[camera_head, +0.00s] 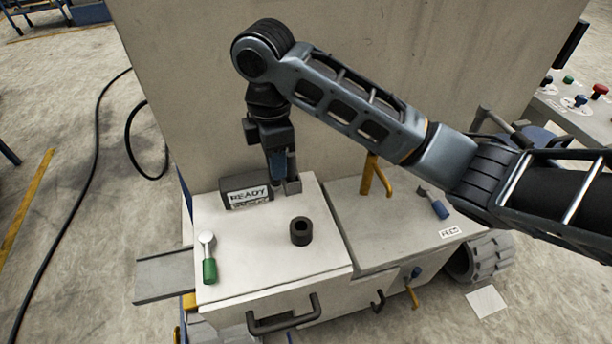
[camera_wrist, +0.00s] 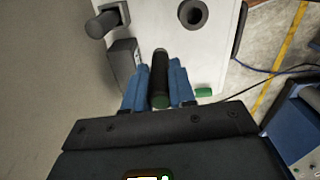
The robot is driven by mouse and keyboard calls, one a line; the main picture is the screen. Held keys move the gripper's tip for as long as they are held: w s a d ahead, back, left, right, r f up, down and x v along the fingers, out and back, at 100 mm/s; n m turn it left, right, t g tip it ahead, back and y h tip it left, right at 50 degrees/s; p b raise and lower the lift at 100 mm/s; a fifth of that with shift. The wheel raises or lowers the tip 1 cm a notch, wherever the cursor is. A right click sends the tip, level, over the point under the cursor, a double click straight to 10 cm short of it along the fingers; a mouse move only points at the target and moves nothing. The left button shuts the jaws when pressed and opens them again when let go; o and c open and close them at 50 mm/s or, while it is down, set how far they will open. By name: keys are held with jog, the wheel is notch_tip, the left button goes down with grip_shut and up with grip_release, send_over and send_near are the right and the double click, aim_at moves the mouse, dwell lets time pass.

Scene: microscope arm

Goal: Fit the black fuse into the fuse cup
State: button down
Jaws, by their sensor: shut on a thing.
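The black fuse (camera_wrist: 159,75) is a dark cylinder with a dark green near end. My gripper (camera_wrist: 158,88) is shut on it between two blue fingers in the wrist view. In the head view my gripper (camera_head: 280,175) points down over the back of the white cabinet top, beside the READY box, and mostly hides the fuse. The fuse cup (camera_head: 301,232) is an upright black ring with an open hole, on the white top nearer than the gripper. The cup also shows in the wrist view (camera_wrist: 193,13), apart from the fuse.
The READY box (camera_head: 247,196) stands left of my gripper. A dark block (camera_head: 293,186) is close on its right. A green-handled tool (camera_head: 209,268) lies at the front left. A wall (camera_head: 180,90) rises behind. White surface (camera_head: 255,262) around the cup is clear.

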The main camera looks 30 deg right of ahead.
jog(key=s+n+b, duration=0.1)
jog(key=s+n, duration=0.5)
jog(key=n, duration=1.4)
jog(key=shift+s+d, duration=0.35)
jog(key=shift+d, duration=0.1)
jog(key=shift+w+f+b, duration=0.1)
jog(key=shift+b, duration=0.4)
jog(key=shift+f+b, duration=2.2)
jog(key=shift+f, duration=0.55)
jog(key=shift+f+b, duration=2.2)
jog(key=shift+f, duration=0.35)
jog(key=c, duration=0.9)
grip_release()
jog(key=shift+o, duration=0.2)
notch_tip(320, 180, up, 8)
